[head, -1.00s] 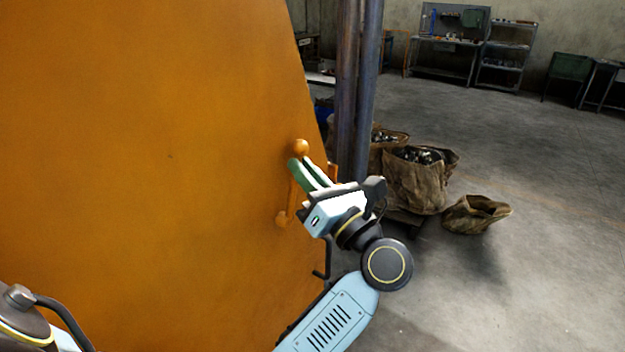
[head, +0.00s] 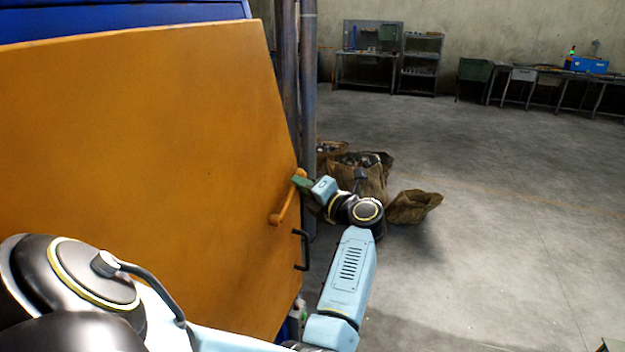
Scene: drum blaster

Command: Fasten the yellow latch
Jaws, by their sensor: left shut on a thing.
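The yellow latch (head: 286,208) is an orange-yellow lever on the right edge of a large orange-yellow door (head: 150,120). It slants from its lower left end up to the right. My left gripper (head: 301,182) has green fingertips and is shut on the upper end of the latch. The fingers hide part of that end. My left arm comes in from the lower left along the bottom and rises to the latch. My right gripper is not in view.
A black handle (head: 301,250) sits on the door edge below the latch. Blue machine body (head: 120,10) shows above the door. Dark vertical pipes (head: 309,90) stand behind its edge. Brown sacks (head: 415,205) stand on the floor beyond. Open floor lies to the right.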

